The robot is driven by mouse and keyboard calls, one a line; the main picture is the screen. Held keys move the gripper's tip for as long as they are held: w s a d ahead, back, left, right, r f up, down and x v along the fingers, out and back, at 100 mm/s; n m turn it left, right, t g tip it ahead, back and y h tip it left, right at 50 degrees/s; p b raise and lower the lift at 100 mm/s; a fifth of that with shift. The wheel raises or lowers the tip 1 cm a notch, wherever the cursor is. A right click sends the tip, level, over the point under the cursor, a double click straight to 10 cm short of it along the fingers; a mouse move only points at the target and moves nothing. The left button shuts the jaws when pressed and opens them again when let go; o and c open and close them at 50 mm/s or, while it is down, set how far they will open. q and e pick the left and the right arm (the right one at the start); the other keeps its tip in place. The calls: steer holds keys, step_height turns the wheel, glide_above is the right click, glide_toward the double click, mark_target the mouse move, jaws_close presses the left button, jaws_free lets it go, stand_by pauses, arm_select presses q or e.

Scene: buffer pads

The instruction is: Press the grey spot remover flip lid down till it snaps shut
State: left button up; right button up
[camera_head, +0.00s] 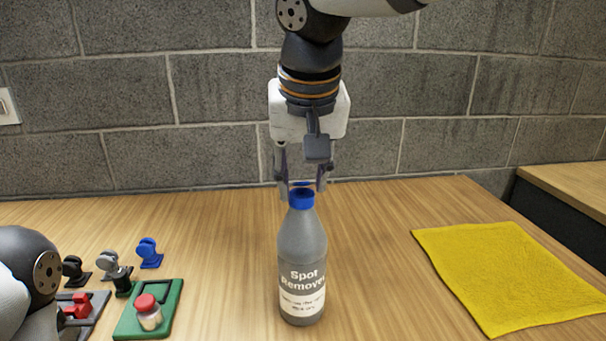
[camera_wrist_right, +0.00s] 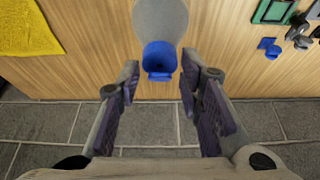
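The grey spot remover bottle (camera_head: 302,255) stands upright on the wooden table, its label facing me. Its top is blue (camera_head: 301,199), with a thin blue piece showing just above the collar between the fingers; I cannot tell clearly how far the lid is tilted. My right gripper (camera_head: 302,188) points down over the bottle, fingers apart on either side of the blue top. In the right wrist view, the open fingers (camera_wrist_right: 160,70) have the blue cap (camera_wrist_right: 160,56) between their tips, with gaps on both sides and nothing gripped. My left gripper is not in view.
A yellow cloth (camera_head: 510,275) lies at right. At left are a green tray (camera_head: 170,318) with a red-capped jar (camera_head: 148,311), a blue fitting (camera_head: 149,253) and dark and grey fittings. A block wall (camera_head: 180,150) stands behind. The table around the bottle is clear.

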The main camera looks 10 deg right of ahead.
jaws_close()
steer(key=shift+s+f+t, duration=0.2)
steer(key=shift+t, duration=0.5)
jaws_free()
steer(key=v, duration=1.2)
steer(key=shift+c, duration=0.3)
